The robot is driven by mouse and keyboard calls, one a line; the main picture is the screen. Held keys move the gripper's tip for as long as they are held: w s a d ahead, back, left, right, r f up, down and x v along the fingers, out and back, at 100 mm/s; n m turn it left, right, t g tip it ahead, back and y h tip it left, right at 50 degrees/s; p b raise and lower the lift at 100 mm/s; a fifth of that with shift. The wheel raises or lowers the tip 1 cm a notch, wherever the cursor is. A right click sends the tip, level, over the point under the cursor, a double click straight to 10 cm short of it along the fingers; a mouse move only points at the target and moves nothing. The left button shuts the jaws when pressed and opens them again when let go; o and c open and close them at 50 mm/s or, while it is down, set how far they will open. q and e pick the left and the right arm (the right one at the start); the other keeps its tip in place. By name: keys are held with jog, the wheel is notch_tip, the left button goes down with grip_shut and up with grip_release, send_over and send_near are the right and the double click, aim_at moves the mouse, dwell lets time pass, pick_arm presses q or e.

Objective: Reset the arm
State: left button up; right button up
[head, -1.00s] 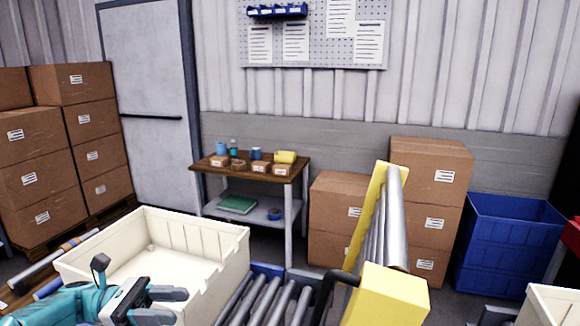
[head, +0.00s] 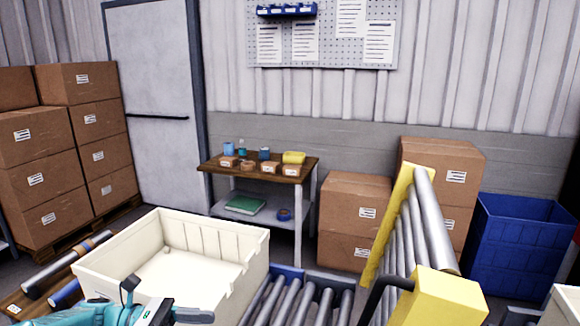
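My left gripper (head: 190,310) shows at the bottom of the head view, at the end of a teal arm. It is in front of the near side of a cream bin (head: 105,268). One dark finger shows clearly; the rest is cut off by the picture's lower edge, so its opening cannot be told. I see nothing held in it. The cream bin looks empty. My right gripper is not in view.
A roller conveyor (head: 290,300) lies right of the bin. A tilted yellow-framed roller section (head: 405,225) and a yellow block (head: 440,298) stand right of it. Cardboard boxes (head: 350,205), a blue bin (head: 515,245) and a small wooden-topped table (head: 255,172) stand behind.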

pick_arm(q)
jog(key=s+d+f+y, duration=0.1)
jog(key=d+f+y, duration=0.1)
jog(key=f, duration=0.5)
jog(key=s+d+f+y, duration=0.2)
jog(key=f, duration=0.4)
jog(key=s+d+f+m+t+y, duration=0.1)
jog(key=s+d+f+m+y, duration=0.1)
jog(key=s+f+m+y, duration=0.8)
jog(key=s+f+m, duration=0.5)
jog(key=s+f, duration=0.4)
jog(key=f, duration=0.4)
jog(key=shift+s+f, duration=0.2)
jog(key=shift+s, duration=0.15)
